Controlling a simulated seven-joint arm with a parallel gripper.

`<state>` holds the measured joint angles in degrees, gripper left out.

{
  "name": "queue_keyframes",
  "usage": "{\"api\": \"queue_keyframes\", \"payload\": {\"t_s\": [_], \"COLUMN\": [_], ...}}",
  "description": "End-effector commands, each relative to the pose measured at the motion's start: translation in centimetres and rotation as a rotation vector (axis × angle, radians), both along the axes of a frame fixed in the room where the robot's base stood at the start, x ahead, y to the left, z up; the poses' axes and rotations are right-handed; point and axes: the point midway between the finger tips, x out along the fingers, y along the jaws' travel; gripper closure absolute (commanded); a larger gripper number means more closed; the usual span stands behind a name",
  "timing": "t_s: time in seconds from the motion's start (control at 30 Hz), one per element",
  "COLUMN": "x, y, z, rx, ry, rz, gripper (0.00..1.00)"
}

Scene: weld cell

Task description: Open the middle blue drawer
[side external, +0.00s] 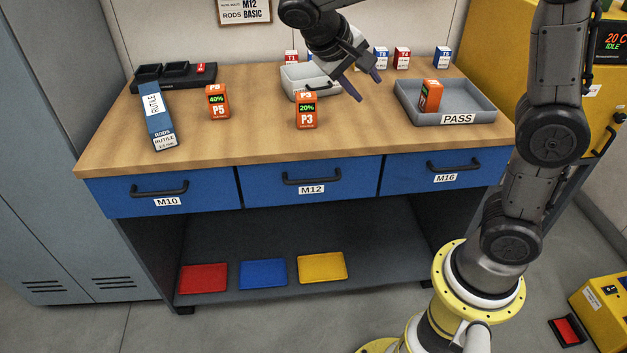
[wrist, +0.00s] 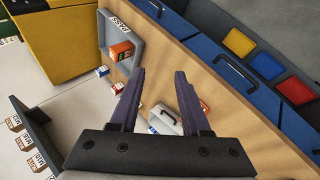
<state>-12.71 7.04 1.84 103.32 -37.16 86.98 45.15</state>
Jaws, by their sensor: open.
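The middle blue drawer (side external: 350,183), labelled M12, is shut in the bench front, flush with its neighbours. Its black bar handle (side external: 311,178) runs across the upper part of the face; a black handle also shows on the middle drawer in the wrist view (wrist: 236,72). My gripper (side external: 367,88) is open and empty above the bench top, behind and above the drawer, clear of the handle. In the wrist view its two dark fingers (wrist: 160,73) are spread apart, with the drawer fronts to their right.
Orange box P3 (side external: 307,112) stands on the bench above the middle drawer. A grey PASS tray (side external: 475,103) is to its right; box P5 (side external: 217,103) and a rutile rod box (side external: 158,120) are left. Blue drawers M10 (side external: 205,187) and M16 (side external: 480,166) flank the middle one, both shut.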

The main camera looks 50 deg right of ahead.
Motion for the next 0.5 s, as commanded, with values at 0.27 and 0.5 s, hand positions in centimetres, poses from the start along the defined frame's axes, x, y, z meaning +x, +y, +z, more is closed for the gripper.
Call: {"api": "queue_keyframes", "payload": {"t_s": [0.27,0.5], "x": [7.8,12.2], "y": [3.6,8.0], "z": [-5.6,-13.3], "rx": [-0.261,-0.469], "ry": [0.117,0.206], "rz": [0.029,0.118], "gripper": [0.53,0.53]}}
